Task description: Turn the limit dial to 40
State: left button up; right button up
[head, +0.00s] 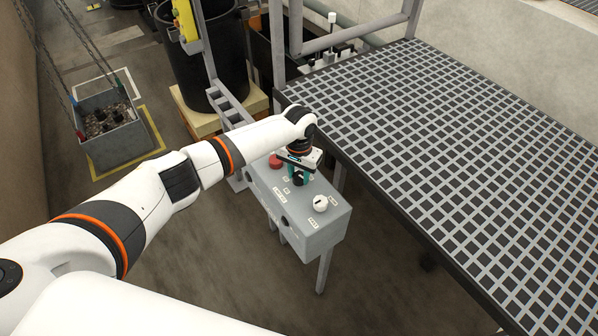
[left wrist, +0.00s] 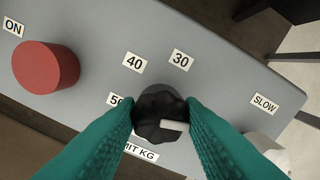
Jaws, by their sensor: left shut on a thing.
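The limit dial (left wrist: 158,108) is a black lobed knob on a grey control box (head: 322,233). My right gripper is out of view.
A red button (left wrist: 46,68) stands left of the dial, near an ON label. A white knob (head: 320,203) is on the box's near end. A grating platform (head: 470,130) runs close on the right. A hanging bin (head: 108,138) is at the left.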

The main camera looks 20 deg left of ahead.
aim_at(299, 175)
pick_arm(q)
jog(key=m, duration=0.4)
jog(key=shift+m, duration=0.3)
jog(key=m, duration=0.4)
jog(key=shift+m, duration=0.3)
jog(key=o, duration=1)
jog(key=shift+r, duration=0.15)
notch_tip(299, 175, up, 12)
jog(key=shift+f+b, duration=0.1)
jog(key=shift+b, duration=0.75)
